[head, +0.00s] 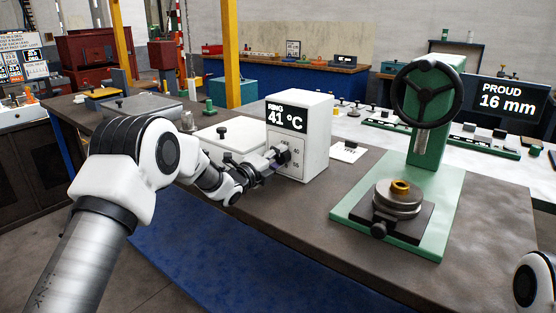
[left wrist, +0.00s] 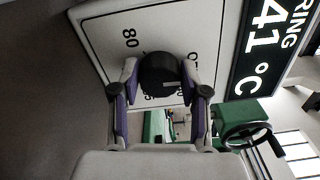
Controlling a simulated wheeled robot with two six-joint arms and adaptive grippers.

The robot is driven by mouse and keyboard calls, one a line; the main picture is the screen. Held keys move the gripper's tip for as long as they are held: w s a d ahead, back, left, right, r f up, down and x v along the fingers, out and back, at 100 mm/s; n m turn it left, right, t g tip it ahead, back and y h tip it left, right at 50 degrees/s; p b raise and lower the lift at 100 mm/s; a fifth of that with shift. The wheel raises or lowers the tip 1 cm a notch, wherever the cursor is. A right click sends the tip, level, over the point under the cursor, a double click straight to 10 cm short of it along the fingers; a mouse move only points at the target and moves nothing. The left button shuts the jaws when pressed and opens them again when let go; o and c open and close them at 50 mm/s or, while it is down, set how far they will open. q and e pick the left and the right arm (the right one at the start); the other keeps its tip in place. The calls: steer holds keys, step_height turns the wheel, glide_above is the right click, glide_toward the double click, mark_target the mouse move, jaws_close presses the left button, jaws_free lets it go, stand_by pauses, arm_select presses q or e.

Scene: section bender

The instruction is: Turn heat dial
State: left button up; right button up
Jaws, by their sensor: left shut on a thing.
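The heat dial (left wrist: 157,70) is a round black knob on the front of a white heater box (head: 319,140). Its pale mark points to the right in the left wrist view. The scale around it shows 80, and other numbers are partly covered. My left gripper (head: 279,156) is shut on the dial, one finger on each side; in the left wrist view its fingers (left wrist: 159,75) flank the knob. The box's display (head: 287,117) reads RING 41 °C. My right gripper is out of view; only part of that arm shows at the lower right edge.
A green press (head: 443,180) with a black handwheel (head: 428,92) stands right of the box, a brass ring (head: 400,187) on its bed. A white lidded case (head: 232,137) lies left of the box. A screen (head: 505,98) reads PROUD 16 mm.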

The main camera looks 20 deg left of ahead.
arm_select(q)
steer(key=shift+n, duration=1.2)
steer(key=o, duration=1.1)
steer(key=shift+f, duration=0.1)
steer(key=v, duration=1.2)
